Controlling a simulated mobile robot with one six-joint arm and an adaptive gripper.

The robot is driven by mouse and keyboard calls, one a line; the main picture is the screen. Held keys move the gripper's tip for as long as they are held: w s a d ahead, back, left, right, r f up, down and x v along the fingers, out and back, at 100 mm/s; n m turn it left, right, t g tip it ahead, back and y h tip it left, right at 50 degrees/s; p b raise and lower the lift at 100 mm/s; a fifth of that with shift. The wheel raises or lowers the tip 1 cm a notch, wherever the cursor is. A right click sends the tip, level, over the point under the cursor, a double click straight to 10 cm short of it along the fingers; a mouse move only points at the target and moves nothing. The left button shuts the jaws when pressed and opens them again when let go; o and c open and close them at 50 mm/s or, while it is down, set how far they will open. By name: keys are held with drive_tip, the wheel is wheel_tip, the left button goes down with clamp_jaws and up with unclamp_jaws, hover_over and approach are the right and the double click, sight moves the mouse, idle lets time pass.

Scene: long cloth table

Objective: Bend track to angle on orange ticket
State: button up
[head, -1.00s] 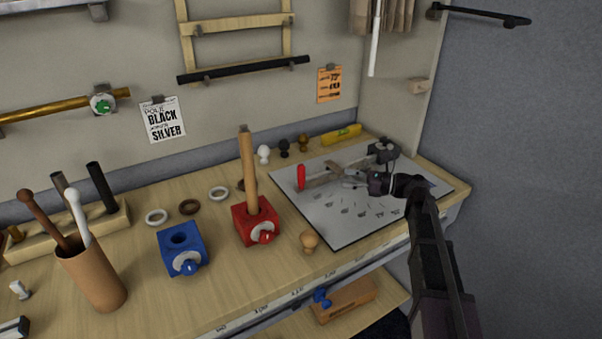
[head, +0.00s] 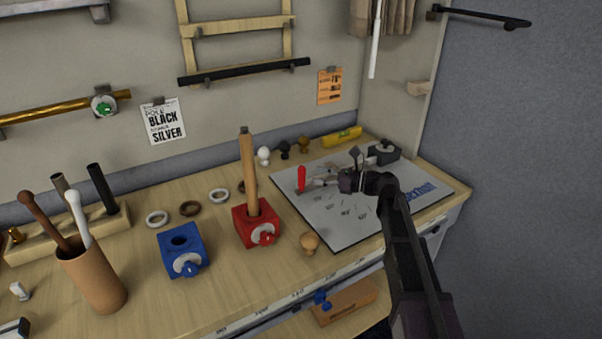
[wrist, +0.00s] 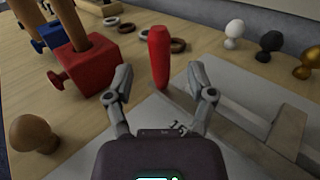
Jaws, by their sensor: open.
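The orange ticket (head: 330,86) is clipped to the back wall; its print is too small to read. The bending board (head: 330,222) is a pale plate with printed marks at the right of the bench. A red handle (head: 301,179) stands upright at its left side; it also shows in the wrist view (wrist: 159,55). My gripper (head: 320,182) is open, just right of the handle. In the wrist view its fingers are spread either side of the handle, not closed on it. A pale flat strip (wrist: 291,132), perhaps the track, lies on the board, largely hidden in the head view.
A dark block (head: 383,153) sits at the board's far right. A red clamp block (head: 255,224) with an upright pole and a wooden knob (head: 310,243) stand left of the board. Small knobs (head: 284,149) and a yellow level (head: 342,136) lie behind it.

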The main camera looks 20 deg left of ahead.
sight(301, 189)
drive_tip(key=shift+s+a, duration=0.2)
drive_tip(key=shift+a, duration=2.55)
clamp_jaws()
